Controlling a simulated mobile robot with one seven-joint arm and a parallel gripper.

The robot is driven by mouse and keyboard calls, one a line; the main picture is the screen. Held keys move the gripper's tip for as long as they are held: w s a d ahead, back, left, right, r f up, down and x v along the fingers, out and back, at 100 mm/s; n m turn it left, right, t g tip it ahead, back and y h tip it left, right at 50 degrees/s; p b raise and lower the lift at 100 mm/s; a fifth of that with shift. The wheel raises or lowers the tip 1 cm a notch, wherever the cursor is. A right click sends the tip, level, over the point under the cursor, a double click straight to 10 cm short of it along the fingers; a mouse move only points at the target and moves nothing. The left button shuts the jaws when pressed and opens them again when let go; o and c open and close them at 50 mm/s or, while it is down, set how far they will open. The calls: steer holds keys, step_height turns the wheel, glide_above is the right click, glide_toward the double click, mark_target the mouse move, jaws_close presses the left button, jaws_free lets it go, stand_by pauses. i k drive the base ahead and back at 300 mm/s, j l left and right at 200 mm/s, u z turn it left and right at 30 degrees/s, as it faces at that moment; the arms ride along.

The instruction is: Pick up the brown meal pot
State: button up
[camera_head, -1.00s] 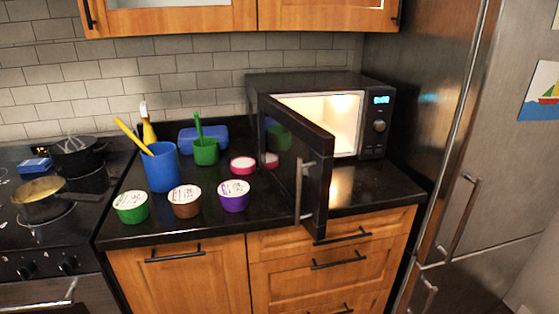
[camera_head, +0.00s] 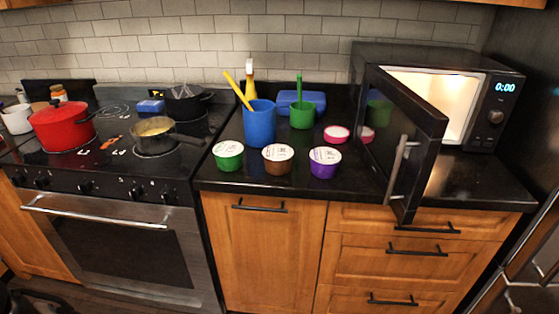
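The brown meal pot (camera_head: 277,160) is a small brown cup with a white printed lid. It stands upright near the front edge of the black counter. A green meal pot (camera_head: 229,155) stands to its left and a purple meal pot (camera_head: 324,162) to its right, each apart from it. Nothing covers the brown pot. My gripper is not in view.
A blue cup (camera_head: 260,124) with a yellow utensil stands behind the pots, with a green cup (camera_head: 302,116) and a pink-red pot (camera_head: 336,134) nearby. The open microwave door (camera_head: 404,150) juts over the counter on the right. A pan (camera_head: 154,137) and red pot (camera_head: 62,126) sit on the stove.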

mark_target(278, 158)
steer(key=i+j+z, duration=0.3)
steer(key=i+z, duration=0.15)
steer(key=i+j+z, duration=0.4)
